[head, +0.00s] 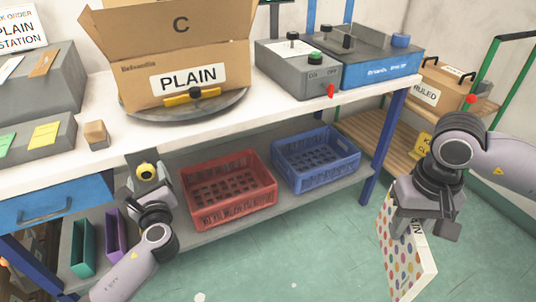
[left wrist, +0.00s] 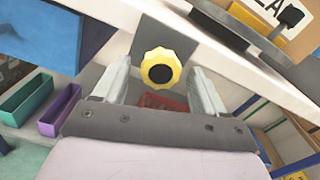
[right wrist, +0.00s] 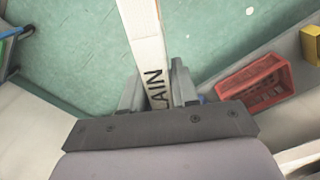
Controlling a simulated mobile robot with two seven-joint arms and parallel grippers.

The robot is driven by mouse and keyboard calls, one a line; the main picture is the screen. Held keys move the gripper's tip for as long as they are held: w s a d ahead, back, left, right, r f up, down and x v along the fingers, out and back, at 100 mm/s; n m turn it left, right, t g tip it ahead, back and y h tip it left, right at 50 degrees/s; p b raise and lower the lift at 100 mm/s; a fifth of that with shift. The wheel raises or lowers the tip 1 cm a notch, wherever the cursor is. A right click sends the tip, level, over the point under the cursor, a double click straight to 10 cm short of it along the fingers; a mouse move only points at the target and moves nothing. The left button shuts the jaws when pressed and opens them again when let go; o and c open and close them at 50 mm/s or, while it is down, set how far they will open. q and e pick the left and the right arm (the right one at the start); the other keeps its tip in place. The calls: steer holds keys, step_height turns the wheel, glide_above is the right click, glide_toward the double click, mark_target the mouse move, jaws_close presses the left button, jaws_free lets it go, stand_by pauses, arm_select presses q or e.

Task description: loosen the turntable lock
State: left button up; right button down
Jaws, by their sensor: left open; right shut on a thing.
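A yellow scalloped knob with a dark centre (left wrist: 160,69), the likely turntable lock, sits on a grey plate below the table's front edge. It also shows in the head view (head: 146,171). My left gripper (left wrist: 161,80) is open, its two fingers on either side of the knob in the picture; I cannot tell whether they touch it. The round grey turntable (head: 228,109) carries an open carton (head: 178,50) labelled PLAIN. My right gripper (head: 423,212) is shut on a white book with a dotted cover (head: 403,256), held over the floor; it also shows in the right wrist view (right wrist: 146,45).
A yellow bar with a black knob (head: 192,96) lies across the turntable's front. A red crate (head: 231,207) and a blue crate (head: 316,180) stand on the lower shelf. A wooden block (head: 96,134) is on the table left of the turntable. Green floor is open at right.

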arm_select(q)
steer(key=shift+x, duration=1.05)
steer(key=c, duration=1)
